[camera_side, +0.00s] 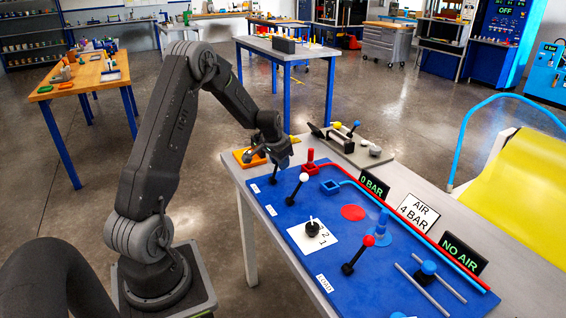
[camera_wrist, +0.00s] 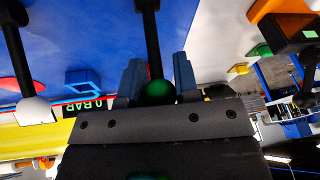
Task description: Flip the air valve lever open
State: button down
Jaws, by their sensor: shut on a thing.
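My gripper (camera_side: 277,152) is low over the far left end of the blue panel (camera_side: 330,262). In the wrist view its two fingers (camera_wrist: 158,80) are on either side of a green ball knob (camera_wrist: 158,91), shut on it. The knob tops a black lever (camera_wrist: 149,30), whose shaft also shows below my gripper in the side view (camera_side: 274,174). The knob is hidden there. A white-knobbed lever (camera_side: 303,178) stands just to the right, and a red-knobbed lever (camera_side: 368,241) stands nearer the camera.
Signs reading "0 BAR" (camera_side: 374,186), "AIR 4 BAR" (camera_side: 417,212) and "NO AIR" (camera_side: 463,254) stand along the panel's back edge. Red and blue pipes run before them. A black rotary knob (camera_side: 312,228) sits on a white plate. Small items lie beyond my gripper.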

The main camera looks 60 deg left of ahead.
jog(key=shift+s+d+t, duration=0.15)
jog(key=shift+s+t, duration=0.1)
jog(key=shift+t, duration=0.15)
jog(key=shift+r, duration=0.1)
jog(key=c, duration=0.9)
grip_release()
jog(key=shift+s, duration=0.1)
jog(key=shift+o, duration=0.2)
jog(key=v, duration=1.4)
